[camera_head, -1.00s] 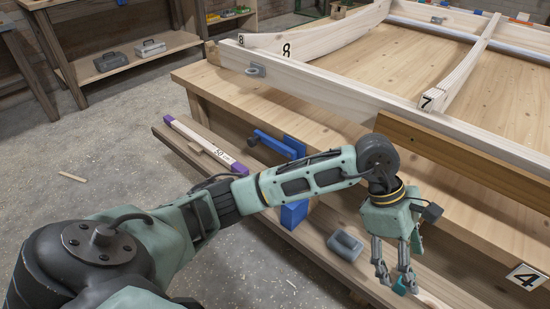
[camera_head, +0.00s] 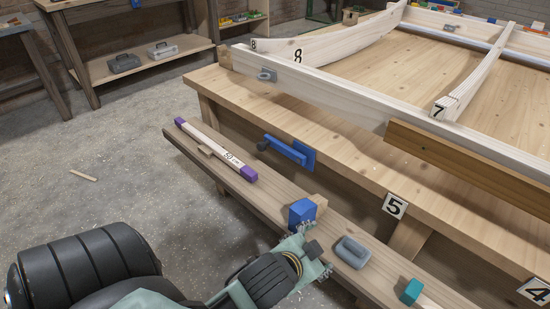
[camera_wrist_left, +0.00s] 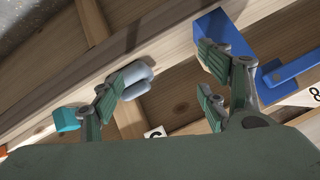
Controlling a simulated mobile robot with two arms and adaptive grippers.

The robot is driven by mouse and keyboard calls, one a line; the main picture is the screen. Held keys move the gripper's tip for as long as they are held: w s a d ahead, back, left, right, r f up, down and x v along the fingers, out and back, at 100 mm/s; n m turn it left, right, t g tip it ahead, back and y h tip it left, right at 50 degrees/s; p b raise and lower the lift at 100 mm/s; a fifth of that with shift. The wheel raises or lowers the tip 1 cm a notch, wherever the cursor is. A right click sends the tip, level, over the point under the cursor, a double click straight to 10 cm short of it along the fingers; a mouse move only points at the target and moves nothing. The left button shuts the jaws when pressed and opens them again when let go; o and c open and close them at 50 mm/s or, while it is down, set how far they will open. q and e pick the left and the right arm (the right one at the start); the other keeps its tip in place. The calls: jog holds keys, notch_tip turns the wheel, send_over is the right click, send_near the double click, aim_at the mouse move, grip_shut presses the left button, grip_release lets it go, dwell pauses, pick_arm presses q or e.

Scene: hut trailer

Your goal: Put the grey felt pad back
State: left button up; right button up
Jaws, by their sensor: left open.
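A grey, rounded piece (camera_head: 352,252), which looks like the grey felt pad, lies on the low plank shelf (camera_head: 385,272) along the bench front. It also shows in the left wrist view (camera_wrist_left: 140,82), partly behind one finger. My left gripper (camera_head: 318,250) is just left of it, near the shelf's front edge. I cannot tell whether a finger touches the grey piece. My right gripper is in neither view.
A blue clamp (camera_head: 290,150) juts from the bench front. The floor at left is mostly clear.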

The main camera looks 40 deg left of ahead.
pick_arm(q)
jog(key=s+f+n+g, duration=0.1)
jog(key=s+f+g, duration=0.2)
jog(key=s, duration=0.4)
jog(key=s+f+n+g+h, duration=0.1)
jog(key=s+f+g, duration=0.2)
jog(key=s, duration=0.4)
jog(key=shift+s+d+f, duration=0.35)
jog(key=shift+d+f, duration=0.1)
jog(key=shift+f, duration=0.05)
